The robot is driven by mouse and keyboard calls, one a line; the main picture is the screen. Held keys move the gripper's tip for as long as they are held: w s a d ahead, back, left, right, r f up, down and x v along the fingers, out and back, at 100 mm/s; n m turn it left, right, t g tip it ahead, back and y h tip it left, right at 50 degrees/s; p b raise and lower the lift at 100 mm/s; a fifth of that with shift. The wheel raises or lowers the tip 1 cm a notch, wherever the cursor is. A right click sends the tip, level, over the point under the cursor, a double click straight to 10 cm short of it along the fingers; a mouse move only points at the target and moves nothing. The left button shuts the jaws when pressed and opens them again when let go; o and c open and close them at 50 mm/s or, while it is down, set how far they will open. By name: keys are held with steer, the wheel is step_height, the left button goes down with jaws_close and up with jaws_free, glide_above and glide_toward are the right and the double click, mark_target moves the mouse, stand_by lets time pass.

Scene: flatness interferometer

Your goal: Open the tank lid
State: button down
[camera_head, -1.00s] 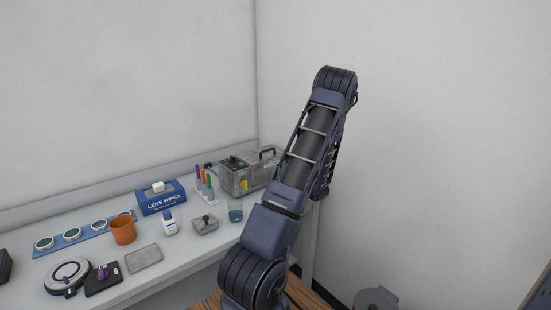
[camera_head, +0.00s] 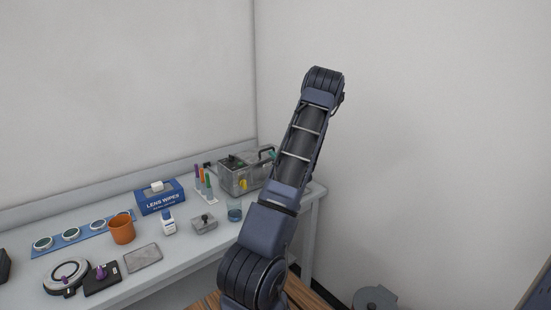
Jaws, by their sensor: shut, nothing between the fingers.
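A grey metal box-like unit (camera_head: 237,181), which looks like the tank, stands at the back right corner of the bench. My upright dark blue arm covers the unit's right end. My gripper is not seen; the end of my arm is out of sight behind the arm links or outside the picture.
On the bench (camera_head: 200,262) are a blue lens wipes box (camera_head: 161,197), a rack of coloured tubes (camera_head: 204,184), an orange cup (camera_head: 122,229), a white bottle (camera_head: 168,221), a small knobbed grey block (camera_head: 204,224) and a blue beaker (camera_head: 235,214). Walls close the corner.

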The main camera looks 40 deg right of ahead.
mark_target(273, 149)
steer(key=shift+r, duration=0.15)
steer(key=shift+w+r+g, duration=0.1)
steer(key=shift+r+g, duration=0.2)
steer(key=shift+r, duration=0.25)
steer(key=shift+w+r+g, duration=0.25)
steer(key=shift+r+g, duration=0.45)
steer(key=shift+r, duration=0.1)
steer(key=r+g, duration=0.1)
steer(key=w+r+g, duration=0.1)
steer(key=r, duration=0.1)
steer(key=w+r+g, duration=0.1)
steer(key=r, duration=0.1)
steer(key=shift+w+a+g, duration=0.1)
steer(key=shift+w+g, duration=0.15)
steer(key=shift+g, duration=0.15)
steer(key=w+r+g, duration=0.2)
steer(key=w+g, duration=0.3)
steer(key=w, duration=0.4)
steer(key=w+r+g, duration=0.3)
steer(key=w+g, duration=0.3)
steer(key=w, duration=0.2)
steer(key=shift+w+r, duration=0.35)
steer(key=shift+w, duration=0.05)
